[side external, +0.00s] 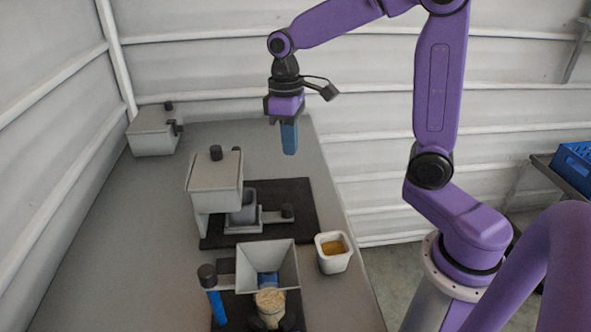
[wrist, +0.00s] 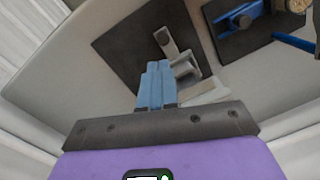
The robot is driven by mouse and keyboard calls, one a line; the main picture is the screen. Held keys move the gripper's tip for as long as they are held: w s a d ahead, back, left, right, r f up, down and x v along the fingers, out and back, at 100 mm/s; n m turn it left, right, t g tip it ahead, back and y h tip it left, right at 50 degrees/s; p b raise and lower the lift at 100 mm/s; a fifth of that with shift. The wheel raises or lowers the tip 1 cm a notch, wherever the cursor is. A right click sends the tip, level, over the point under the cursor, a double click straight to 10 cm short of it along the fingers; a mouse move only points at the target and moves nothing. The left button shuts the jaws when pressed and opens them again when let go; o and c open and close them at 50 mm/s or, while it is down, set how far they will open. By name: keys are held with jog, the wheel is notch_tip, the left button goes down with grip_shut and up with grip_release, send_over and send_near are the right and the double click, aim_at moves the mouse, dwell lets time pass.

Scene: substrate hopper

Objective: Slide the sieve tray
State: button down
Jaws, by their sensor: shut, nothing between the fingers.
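My gripper (side external: 289,138) has blue fingers and hangs high above the back of the table, pointing down and touching nothing. In the wrist view its fingers (wrist: 155,88) are together and empty. The tray's handle also shows in the wrist view (wrist: 167,42), beyond my fingertips. The tray's inner end is hidden by the hopper and a grey cup (side external: 243,208). My gripper is well apart from the tray.
A black mat (side external: 300,200) lies under the machine. In front stands a second open hopper (side external: 267,262) with a blue handle (side external: 217,308) and a grain-filled container (side external: 270,308). A white tub (side external: 333,254) sits near the right table edge. A grey box (side external: 152,132) stands at the back left.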

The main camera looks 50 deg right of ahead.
jog(key=s+d+f+m+t+y, duration=0.1)
jog(key=d+f+m+y, duration=0.3)
jog(key=m, duration=0.4)
jog(key=s+d+f+m+t+y, duration=0.1)
jog(key=s+d+f+m+y, duration=0.2)
jog(key=m, duration=0.5)
jog(key=s+d+f+m+t+y, duration=0.1)
jog(key=s+d+f+m+y, duration=0.1)
jog(key=d+f+m+y, duration=0.4)
jog(key=shift+s+d+f+m, duration=0.1)
jog(key=shift+d+f+m, duration=0.2)
jog(key=shift+d+m, duration=0.5)
jog(key=w+a+f+m+t, duration=0.1)
jog(key=a, duration=0.2)
jog(key=w+a+f+m+t, duration=0.1)
jog(key=a, duration=0.2)
jog(key=w+a+f+m+t, duration=0.1)
jog(key=a, duration=0.3)
jog(key=shift+w+a+f, duration=0.1)
jog(key=shift+w+f, duration=0.2)
jog(key=shift+w, duration=0.1)
jog(key=shift+w+a, duration=0.35)
jog(key=shift+a, duration=0.4)
